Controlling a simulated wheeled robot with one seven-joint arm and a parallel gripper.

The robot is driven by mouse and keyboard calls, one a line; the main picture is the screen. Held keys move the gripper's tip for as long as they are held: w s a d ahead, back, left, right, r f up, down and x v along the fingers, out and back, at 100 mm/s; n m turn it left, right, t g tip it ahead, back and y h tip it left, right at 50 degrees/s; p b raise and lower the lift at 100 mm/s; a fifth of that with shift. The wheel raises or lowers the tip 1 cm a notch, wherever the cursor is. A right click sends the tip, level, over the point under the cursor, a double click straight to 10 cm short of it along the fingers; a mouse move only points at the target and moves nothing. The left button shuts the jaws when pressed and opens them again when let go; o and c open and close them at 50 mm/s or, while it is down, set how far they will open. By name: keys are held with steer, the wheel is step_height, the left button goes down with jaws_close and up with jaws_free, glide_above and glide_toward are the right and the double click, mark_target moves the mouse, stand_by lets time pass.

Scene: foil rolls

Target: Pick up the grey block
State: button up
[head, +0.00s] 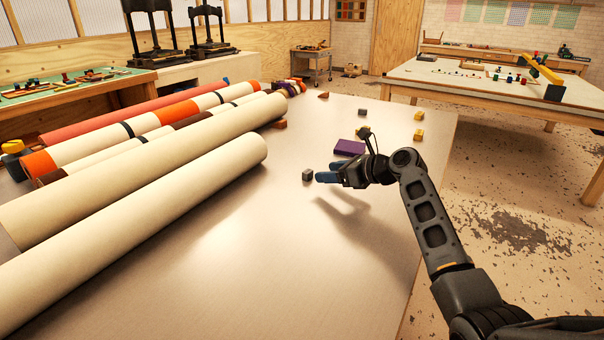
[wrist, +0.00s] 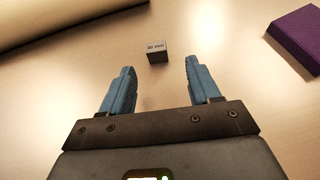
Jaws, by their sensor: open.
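The grey block (head: 307,175) is a small dark cube on the table, just left of my gripper in the head view. In the wrist view the grey block (wrist: 157,51) lies ahead of the fingertips, roughly midway between their lines, with small unreadable print on one face. My gripper (head: 322,177) has blue fingers and shows in the wrist view (wrist: 158,66) with them spread apart. It is open and empty, and nothing touches the block.
A purple box (head: 349,147) lies behind my gripper; it also shows at right in the wrist view (wrist: 296,40). Yellow blocks (head: 419,116) stand farther back. Large cream rolls (head: 150,215) fill the table's left. The table (head: 240,290) is clear in front.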

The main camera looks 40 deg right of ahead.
mark_target(310, 172)
steer(key=x, duration=0.6)
steer(key=shift+a+r, duration=0.25)
steer(key=shift+r, duration=0.05)
jaws_close()
